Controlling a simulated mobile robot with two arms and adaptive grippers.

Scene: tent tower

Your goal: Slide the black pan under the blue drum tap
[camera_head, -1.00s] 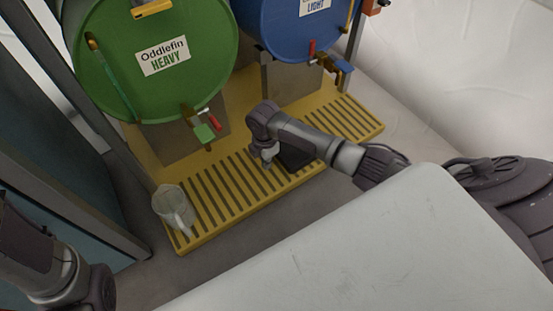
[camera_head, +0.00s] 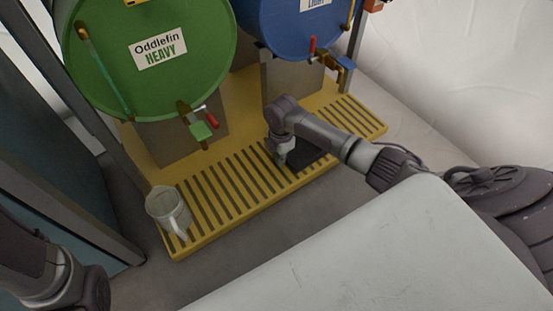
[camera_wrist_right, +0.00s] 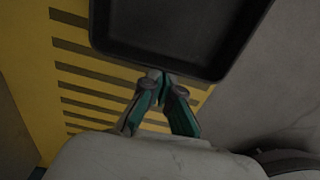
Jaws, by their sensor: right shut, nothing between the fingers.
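The black pan (camera_head: 309,154) lies on the slatted yellow platform, partly hidden behind my right arm. The blue drum (camera_head: 290,30) has a tap (camera_head: 346,66) with a red lever, above and to the right of the pan in the head view. My right gripper (camera_head: 281,160) points down at the pan's left side, fingers shut and empty. In the right wrist view the closed fingertips (camera_wrist_right: 163,76) are at the rim of the pan (camera_wrist_right: 180,28), seemingly against its outside; contact is hard to tell. My left gripper is out of view; only its arm shows at lower left.
A green drum (camera_head: 150,60) with its own tap (camera_head: 199,128) stands left. The slatted platform (camera_head: 355,115) is bare right of the pan. A pale surface fills the lower right foreground.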

